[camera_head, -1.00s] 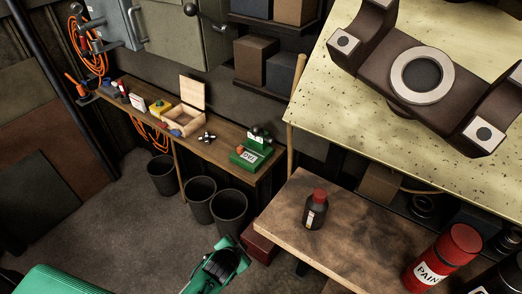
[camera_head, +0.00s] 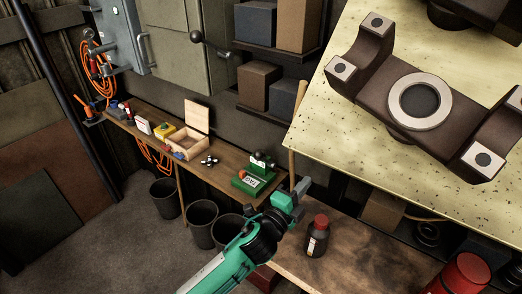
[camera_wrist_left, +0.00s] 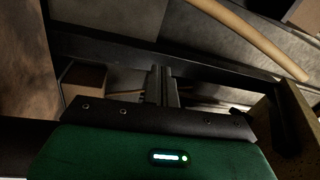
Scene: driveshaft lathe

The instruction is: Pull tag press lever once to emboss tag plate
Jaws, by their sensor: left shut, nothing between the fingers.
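The green tag press (camera_head: 251,182) stands on the right end of the narrow wooden wall shelf. It has a white label on its front, dark parts on top and a small orange knob (camera_head: 241,174) at its left. A separate tag plate cannot be made out. My left gripper (camera_head: 302,186) is shut and empty. In the head view it lies to the right of the press, apart from it, beside the brown bench. In the left wrist view its closed fingers (camera_wrist_left: 162,86) point ahead, and the press does not show. My right gripper is not in view.
The shelf (camera_head: 222,163) also holds an open wooden box (camera_head: 188,145) and small items. A dark bottle with a red cap (camera_head: 318,238) stands on the brown bench (camera_head: 370,255) near my left arm. Dark bins (camera_head: 202,222) stand below. A pale wooden pole (camera_head: 298,130) rises near the gripper.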

